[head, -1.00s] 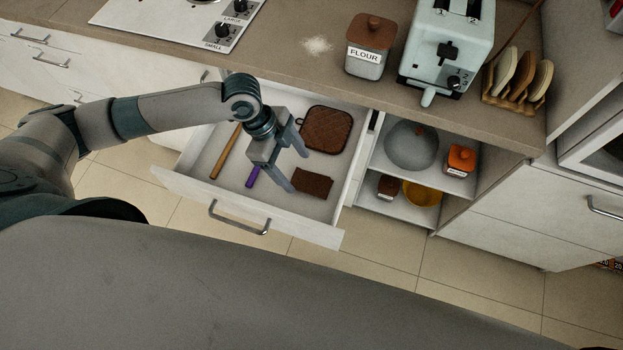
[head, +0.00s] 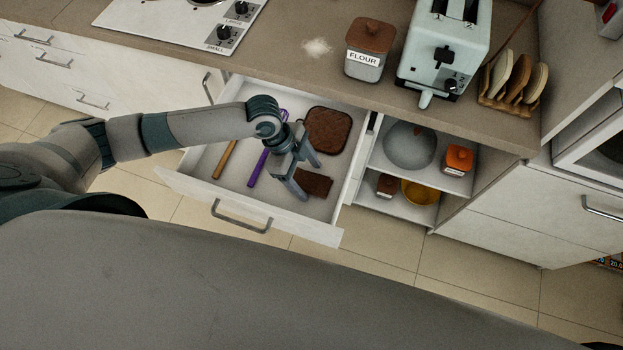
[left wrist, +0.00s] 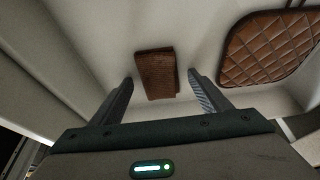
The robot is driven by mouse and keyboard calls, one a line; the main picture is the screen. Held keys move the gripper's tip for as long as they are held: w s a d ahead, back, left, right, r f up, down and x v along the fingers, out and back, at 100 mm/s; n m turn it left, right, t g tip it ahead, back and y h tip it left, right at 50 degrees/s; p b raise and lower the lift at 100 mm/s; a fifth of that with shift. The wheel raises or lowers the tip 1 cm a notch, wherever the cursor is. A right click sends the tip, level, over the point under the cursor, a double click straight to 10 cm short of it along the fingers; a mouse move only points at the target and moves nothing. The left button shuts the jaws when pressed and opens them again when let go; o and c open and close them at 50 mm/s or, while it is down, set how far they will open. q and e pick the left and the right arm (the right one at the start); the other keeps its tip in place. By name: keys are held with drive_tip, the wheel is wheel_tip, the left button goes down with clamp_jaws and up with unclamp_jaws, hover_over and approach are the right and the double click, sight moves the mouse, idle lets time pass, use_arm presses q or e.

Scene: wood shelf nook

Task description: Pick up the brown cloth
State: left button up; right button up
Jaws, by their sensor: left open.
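The brown cloth (head: 316,183) lies folded on the floor of the open white drawer (head: 219,178), near its front right corner. It also shows in the left wrist view (left wrist: 156,75), ahead of and between my fingertips. My left gripper (head: 308,180) is open and empty, reaching down into the drawer with its fingers close to the cloth. In the left wrist view the fingers (left wrist: 160,88) stand apart on either side of the cloth's near end, and I see no contact. My right gripper is not in view.
A quilted brown pad (head: 328,131) lies behind the cloth in the drawer. A purple-handled utensil (head: 257,168) and a wooden rod (head: 225,160) lie to the left. The drawer walls surround them. The counter above holds a flour jar (head: 369,49) and a toaster (head: 443,48).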

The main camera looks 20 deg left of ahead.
sight(307, 179)
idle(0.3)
use_arm(q)
drive_tip(key=c, duration=1.1)
drive_tip(key=shift+r, duration=0.1)
wheel_tip(307, 179, up, 10)
drive_tip(key=b, duration=0.2)
